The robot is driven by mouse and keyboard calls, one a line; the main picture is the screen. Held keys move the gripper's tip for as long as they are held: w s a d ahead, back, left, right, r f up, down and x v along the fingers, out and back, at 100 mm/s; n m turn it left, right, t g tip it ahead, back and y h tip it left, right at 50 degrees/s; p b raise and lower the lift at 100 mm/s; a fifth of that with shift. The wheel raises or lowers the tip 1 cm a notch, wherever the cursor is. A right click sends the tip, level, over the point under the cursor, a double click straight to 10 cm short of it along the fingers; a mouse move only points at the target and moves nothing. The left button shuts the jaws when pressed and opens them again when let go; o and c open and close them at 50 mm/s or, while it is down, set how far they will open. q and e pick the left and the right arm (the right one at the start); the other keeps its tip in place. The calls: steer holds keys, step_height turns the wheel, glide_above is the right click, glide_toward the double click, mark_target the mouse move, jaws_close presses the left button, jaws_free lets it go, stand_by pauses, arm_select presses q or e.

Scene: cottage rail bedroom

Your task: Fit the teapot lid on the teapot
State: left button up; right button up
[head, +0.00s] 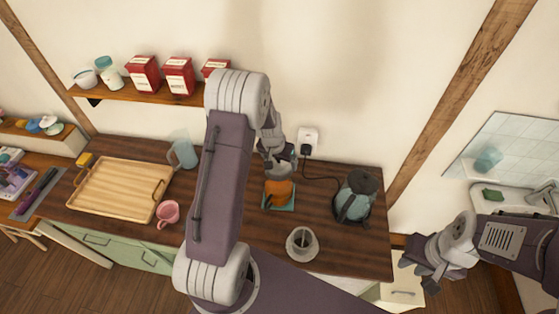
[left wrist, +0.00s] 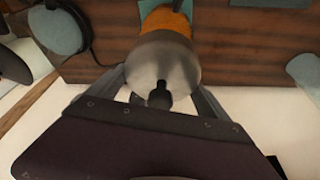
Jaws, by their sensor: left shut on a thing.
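The orange teapot (head: 279,194) stands on a teal mat (head: 268,207) near the middle of the counter. It also shows at the top of the left wrist view (left wrist: 165,20), partly hidden behind the lid. The grey metal teapot lid (left wrist: 163,62) has a black knob that points toward the wrist camera. My left gripper (left wrist: 160,95) is shut on the lid and sits over the teapot; in the head view the gripper (head: 278,160) is right above it. I cannot tell whether the lid touches the teapot. My right gripper (head: 428,276) is open and empty, off the counter at the right.
A teal and black kettle (head: 356,198) stands right of the teapot, its cord running to a wall socket. A pink mug (head: 168,212), a wooden tray (head: 118,190) and a glass jug (head: 184,153) are to the left.

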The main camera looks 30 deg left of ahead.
arm_select(q)
steer(key=shift+f+b, duration=1.85)
steer(key=shift+f, duration=0.4)
steer(key=shift+f+b, duration=0.15)
steer(key=shift+b, duration=0.2)
steer(key=shift+f+b, duration=1.3)
steer(key=shift+f, duration=0.05)
steer(key=shift+f, duration=0.25)
steer(key=o, duration=1.4)
steer(key=shift+c, duration=0.2)
